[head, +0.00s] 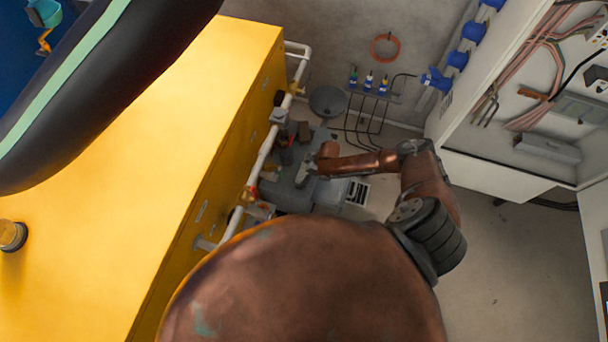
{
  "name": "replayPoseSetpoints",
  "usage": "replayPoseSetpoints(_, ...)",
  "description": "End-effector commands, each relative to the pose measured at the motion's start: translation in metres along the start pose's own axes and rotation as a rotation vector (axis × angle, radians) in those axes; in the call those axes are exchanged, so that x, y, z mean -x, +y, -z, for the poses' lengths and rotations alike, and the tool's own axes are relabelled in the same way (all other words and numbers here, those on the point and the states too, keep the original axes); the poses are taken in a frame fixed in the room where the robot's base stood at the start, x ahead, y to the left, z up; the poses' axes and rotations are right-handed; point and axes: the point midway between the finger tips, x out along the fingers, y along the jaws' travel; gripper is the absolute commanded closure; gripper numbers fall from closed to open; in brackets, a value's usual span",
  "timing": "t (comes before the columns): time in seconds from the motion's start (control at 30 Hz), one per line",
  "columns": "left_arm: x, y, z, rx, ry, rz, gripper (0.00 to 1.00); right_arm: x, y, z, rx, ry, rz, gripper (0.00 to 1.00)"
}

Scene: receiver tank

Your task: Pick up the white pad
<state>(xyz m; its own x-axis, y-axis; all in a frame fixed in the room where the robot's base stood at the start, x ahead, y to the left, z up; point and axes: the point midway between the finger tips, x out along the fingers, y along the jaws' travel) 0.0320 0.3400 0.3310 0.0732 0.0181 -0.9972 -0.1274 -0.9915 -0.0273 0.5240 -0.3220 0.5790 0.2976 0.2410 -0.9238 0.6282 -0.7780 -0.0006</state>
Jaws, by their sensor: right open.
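My right arm reaches down over a grey surface (286,192) beside the yellow tank. Its gripper (309,168) is small and far off at the end of the arm, over that surface. It is open. A pale piece (302,179) shows right at the gripper. I cannot tell whether it is the white pad or part of the gripper, or whether they touch. No other thing can be clearly made out as the white pad. My left gripper is not in view.
The yellow tank (150,160) fills the left side, with white pipes (264,152) along its edge. A round grey pan (327,101) and a wire rack (372,112) are behind. A white cabinet (500,165) stands right. The floor (505,260) at lower right is clear.

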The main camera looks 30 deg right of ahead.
Motion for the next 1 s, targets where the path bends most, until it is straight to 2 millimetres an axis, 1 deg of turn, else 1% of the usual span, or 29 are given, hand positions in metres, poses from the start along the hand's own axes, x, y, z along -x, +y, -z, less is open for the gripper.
replayPoseSetpoints(0.03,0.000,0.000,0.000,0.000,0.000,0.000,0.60,0.000,0.000,0.000,0.000,0.000,0.000,0.00)
replayPoseSetpoints(0.07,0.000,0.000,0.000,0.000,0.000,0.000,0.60,0.000,0.000,0.000,0.000,0.000,0.000,0.02)
replayPoseSetpoints(0.5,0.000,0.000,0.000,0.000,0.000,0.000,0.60,0.001,0.000,0.000,0.000,0.000,0.000,0.32)
replayPoseSetpoints(0.6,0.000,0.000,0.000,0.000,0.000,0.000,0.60,0.001,0.000,0.000,0.000,0.000,0.000,0.38)
replayPoseSetpoints(0.87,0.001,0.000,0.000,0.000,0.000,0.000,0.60,0.002,0.000,0.001,0.000,0.000,0.000,0.38)
replayPoseSetpoints(1.0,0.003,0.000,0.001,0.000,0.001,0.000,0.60,0.011,0.001,0.004,0.000,0.000,-0.001,0.38)
